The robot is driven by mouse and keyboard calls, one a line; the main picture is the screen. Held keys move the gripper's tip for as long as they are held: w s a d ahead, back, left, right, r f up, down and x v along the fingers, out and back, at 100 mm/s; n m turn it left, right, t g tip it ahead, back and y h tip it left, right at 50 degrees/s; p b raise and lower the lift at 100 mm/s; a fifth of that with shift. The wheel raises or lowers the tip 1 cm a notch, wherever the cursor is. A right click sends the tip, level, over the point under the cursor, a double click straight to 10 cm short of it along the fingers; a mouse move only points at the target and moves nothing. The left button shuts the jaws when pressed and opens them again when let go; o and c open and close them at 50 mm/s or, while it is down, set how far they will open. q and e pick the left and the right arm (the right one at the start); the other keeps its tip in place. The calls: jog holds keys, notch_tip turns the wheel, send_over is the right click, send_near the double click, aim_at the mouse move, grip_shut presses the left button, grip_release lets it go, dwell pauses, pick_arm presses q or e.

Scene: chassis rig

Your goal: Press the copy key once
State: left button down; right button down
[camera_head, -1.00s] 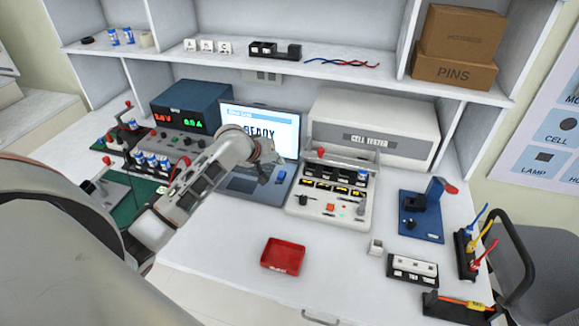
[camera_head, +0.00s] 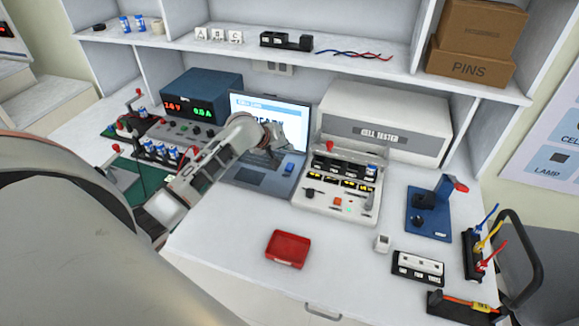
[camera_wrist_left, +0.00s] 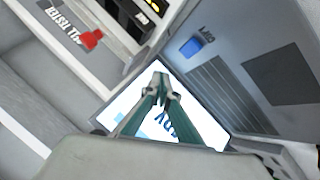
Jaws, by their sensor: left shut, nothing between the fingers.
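A laptop (camera_head: 262,178) stands open at the back middle of the bench, its bright screen (camera_head: 290,119) partly hidden by my left arm. A small blue key (camera_head: 289,166) lies at the right side of its keyboard deck. It also shows in the left wrist view (camera_wrist_left: 191,46), with a small label beside it too blurred to read surely. My left gripper (camera_head: 275,157) is over the laptop, close to the left of the blue key in the head view. Its fingers (camera_wrist_left: 158,88) are shut and empty, seen against the screen. My right gripper is not in view.
The cell tester's panel (camera_head: 330,205) stands just right of the laptop. A power supply (camera_head: 200,95) and cell rack are to the left. A red tray (camera_head: 288,248) sits in front, with clear bench around it. A blue fixture (camera_head: 430,215) is farther right.

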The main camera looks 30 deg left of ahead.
pick_arm(q)
send_over(288, 167)
notch_tip(288, 167, down, 4)
jog(key=shift+f+b, duration=0.15)
jog(key=shift+b, duration=0.15)
jog(key=shift+f, duration=0.4)
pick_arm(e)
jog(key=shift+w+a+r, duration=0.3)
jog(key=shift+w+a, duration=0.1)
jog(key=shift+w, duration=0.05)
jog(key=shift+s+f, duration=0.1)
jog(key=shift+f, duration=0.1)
pick_arm(q)
jog(key=shift+f, duration=0.1)
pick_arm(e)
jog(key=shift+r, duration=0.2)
pick_arm(q)
jog(key=shift+f, duration=0.1)
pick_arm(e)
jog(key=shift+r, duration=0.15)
pick_arm(q)
jog(key=shift+f+p, duration=0.2)
jog(key=shift+p, duration=0.1)
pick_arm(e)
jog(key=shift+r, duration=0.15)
